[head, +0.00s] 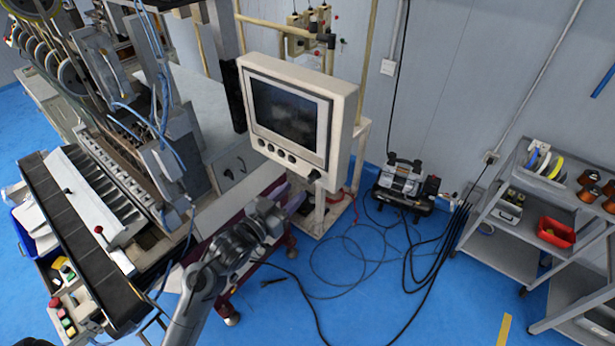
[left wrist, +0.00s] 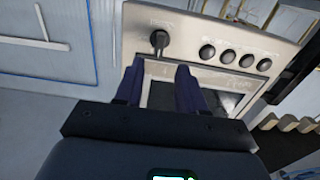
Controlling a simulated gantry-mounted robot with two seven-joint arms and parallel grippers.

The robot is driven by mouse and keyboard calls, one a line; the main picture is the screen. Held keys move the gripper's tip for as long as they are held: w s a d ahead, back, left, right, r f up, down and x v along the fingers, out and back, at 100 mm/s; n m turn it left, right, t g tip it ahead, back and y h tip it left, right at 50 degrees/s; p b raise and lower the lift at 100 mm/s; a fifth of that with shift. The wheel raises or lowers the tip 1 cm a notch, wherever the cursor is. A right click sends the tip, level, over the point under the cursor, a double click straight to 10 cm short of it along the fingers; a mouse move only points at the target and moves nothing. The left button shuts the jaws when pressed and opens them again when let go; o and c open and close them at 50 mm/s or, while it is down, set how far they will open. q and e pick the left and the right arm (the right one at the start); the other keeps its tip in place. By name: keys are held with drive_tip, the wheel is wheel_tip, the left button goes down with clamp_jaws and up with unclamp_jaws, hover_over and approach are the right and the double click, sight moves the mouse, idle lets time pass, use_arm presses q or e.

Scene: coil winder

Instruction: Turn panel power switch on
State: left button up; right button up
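The panel (head: 345,118) is a beige box with a dark screen. A row of round black knobs runs along its lower front, and the black power switch (head: 314,175) sits at the row's right end. In the left wrist view the panel appears upside down, with the switch (left wrist: 159,41) just beyond my fingertips and its lever visible. I cannot tell which setting it is on. My left gripper (head: 291,195) is below the panel's lower right corner. Its two dark purple fingers (left wrist: 160,67) are apart, with nothing between them, not visibly touching the switch. My right gripper is not in view.
The coil winder (head: 110,190) stands at the left, close to my left arm. A small compressor (head: 405,185) and loose cables lie on the blue floor behind right. A grey shelf cart (head: 510,235) with spools and a red bin (head: 556,232) stands at the right.

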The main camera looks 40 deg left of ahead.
sight(309, 179)
use_arm(q)
drive_tip(key=w+p, duration=0.1)
drive_tip(key=w, duration=0.6)
drive_tip(key=shift+s, duration=0.1)
clamp_jaws()
